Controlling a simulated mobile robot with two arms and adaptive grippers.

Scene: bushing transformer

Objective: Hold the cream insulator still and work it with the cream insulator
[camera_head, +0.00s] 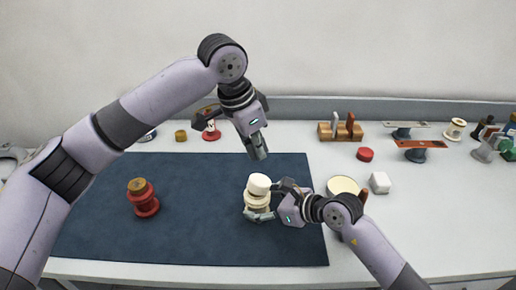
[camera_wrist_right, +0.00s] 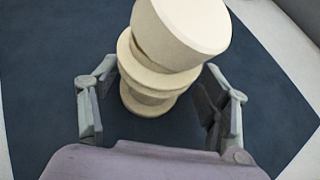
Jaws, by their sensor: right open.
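A cream insulator (camera_head: 258,201) stands on the dark blue mat (camera_head: 200,240), near its right side. A lighter cream cylindrical piece (camera_head: 259,184) sits at its top. In the right wrist view the lower ribbed insulator (camera_wrist_right: 150,88) is below the wide cream top piece (camera_wrist_right: 182,30), which hides part of it. My right gripper (camera_head: 270,202) is low beside the insulator, with its fingers spread on either side; gaps show in the wrist view (camera_wrist_right: 157,112). My left gripper (camera_head: 259,152) hangs above and behind the insulator, apart from it, pointing down. Its finger opening is unclear.
A red insulator with a brown top (camera_head: 143,198) stands on the mat's left. A round cream-topped item (camera_head: 343,185) and a white block (camera_head: 380,182) are right of the mat. A red cap (camera_head: 365,154) and wooden rack (camera_head: 340,132) stand behind. The mat's middle is clear.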

